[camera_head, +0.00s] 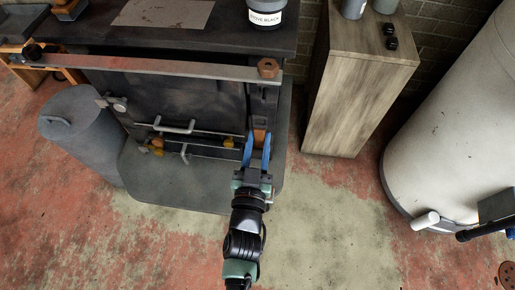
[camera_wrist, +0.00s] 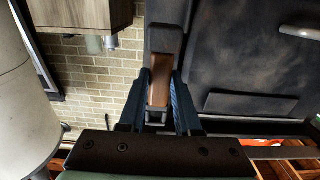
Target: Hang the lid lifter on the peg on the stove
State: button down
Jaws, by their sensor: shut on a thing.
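The lid lifter (camera_head: 260,137) shows as a brown wooden piece between the blue fingers of my gripper (camera_head: 257,148), in front of the stove's right front edge. In the wrist view the brown handle (camera_wrist: 159,80) stands between the fingers of my gripper (camera_wrist: 160,100), which is shut on it. A grey metal part (camera_wrist: 155,115) shows at the handle's near end. The dark stove (camera_head: 200,98) has a front rail and metal door handles. I cannot pick out the peg for certain, and I cannot tell whether the lifter touches the stove.
A grey lidded bin (camera_head: 85,140) stands left. A wooden cabinet (camera_head: 345,105) and white tank (camera_head: 455,110) stand right. The floor before the stove is open.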

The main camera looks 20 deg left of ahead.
jog(key=b+x, duration=0.1)
jog(key=x, duration=0.5)
jog(key=shift+w, duration=0.3)
jog(key=shift+w+f, duration=0.1)
jog(key=shift+f, duration=0.05)
dwell(0.6)
jog(key=shift+f, duration=0.2)
dwell(0.4)
jog(key=c, duration=0.5)
grip_release()
jog(key=shift+f, duration=0.15)
